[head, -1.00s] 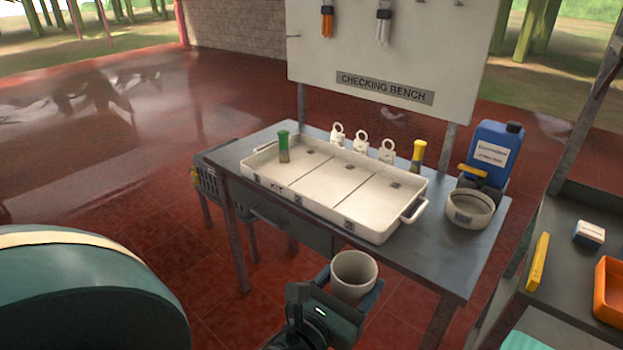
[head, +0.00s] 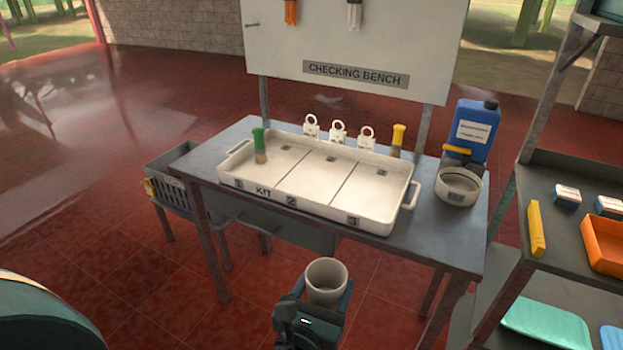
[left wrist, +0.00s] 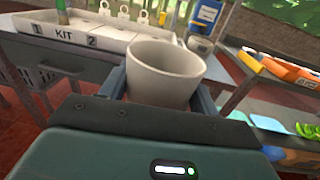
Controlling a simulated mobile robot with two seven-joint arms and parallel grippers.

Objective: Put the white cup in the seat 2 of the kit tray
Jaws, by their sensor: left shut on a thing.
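The white cup (head: 326,283) is upright between the fingers of my left gripper (head: 328,292), held in front of the bench and apart from it. In the left wrist view the cup (left wrist: 164,75) sits between both fingers, and the gripper (left wrist: 163,95) is shut on it. The white kit tray (head: 385,222) lies on the bench, with compartments marked 1, 2 and 3 from left to right. Seat 2 (head: 312,184) is the middle compartment and shows no cup. A green-topped tube (head: 259,145) stands in seat 1. My right gripper is not in view.
The grey bench (head: 440,242) carries a round white dish (head: 459,187), a blue canister (head: 475,130), a yellow-topped tube (head: 397,140) and several white tags behind the tray. A shelf at right holds an orange bin (head: 603,245). A grey crate (head: 170,180) stands left of the bench.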

